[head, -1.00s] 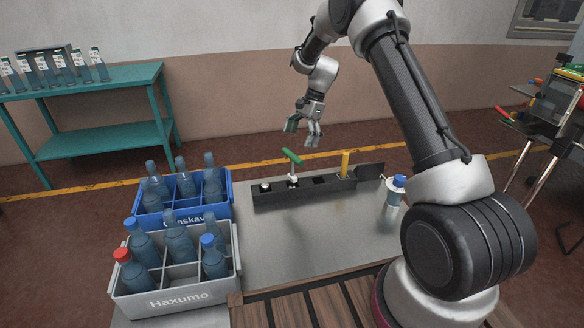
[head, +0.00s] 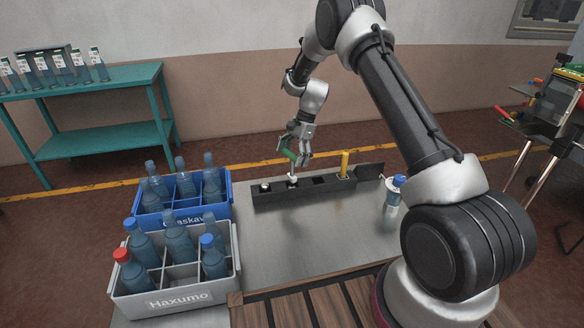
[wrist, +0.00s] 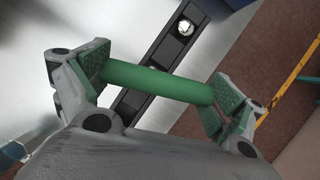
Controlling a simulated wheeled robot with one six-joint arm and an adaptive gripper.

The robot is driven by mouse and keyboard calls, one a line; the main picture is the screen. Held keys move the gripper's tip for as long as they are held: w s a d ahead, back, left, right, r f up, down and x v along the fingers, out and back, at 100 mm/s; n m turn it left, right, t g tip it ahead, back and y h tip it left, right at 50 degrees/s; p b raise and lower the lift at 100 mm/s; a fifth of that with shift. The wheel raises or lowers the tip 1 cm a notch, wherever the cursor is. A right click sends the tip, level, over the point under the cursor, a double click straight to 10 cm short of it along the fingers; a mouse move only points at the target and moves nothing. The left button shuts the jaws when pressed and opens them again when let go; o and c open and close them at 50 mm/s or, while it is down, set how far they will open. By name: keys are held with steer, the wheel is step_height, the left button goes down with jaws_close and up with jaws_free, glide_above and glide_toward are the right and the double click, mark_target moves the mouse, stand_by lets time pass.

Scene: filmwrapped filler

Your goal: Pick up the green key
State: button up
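The green key (wrist: 158,83) has a green bar handle on a thin upright stem (head: 293,171). It stands in a slot of the long dark rack (head: 265,198) on the grey table. My gripper (head: 296,155) is lowered around the handle, which it largely hides in the head view. In the wrist view, my fingers are spread wide, one at each end of the bar. The bar's ends lie close to the green finger pads. I cannot tell whether they touch.
A yellow-handled piece (head: 345,163) stands farther right in the rack. A bottle with a blue cap (head: 393,195) stands at the table's right. A blue crate (head: 228,204) and a grey crate (head: 190,298) with bottles stand at left. The table front is clear.

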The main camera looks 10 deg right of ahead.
step_height(320, 180, up, 10)
steer(key=shift+r, duration=0.1)
stand_by(0.5)
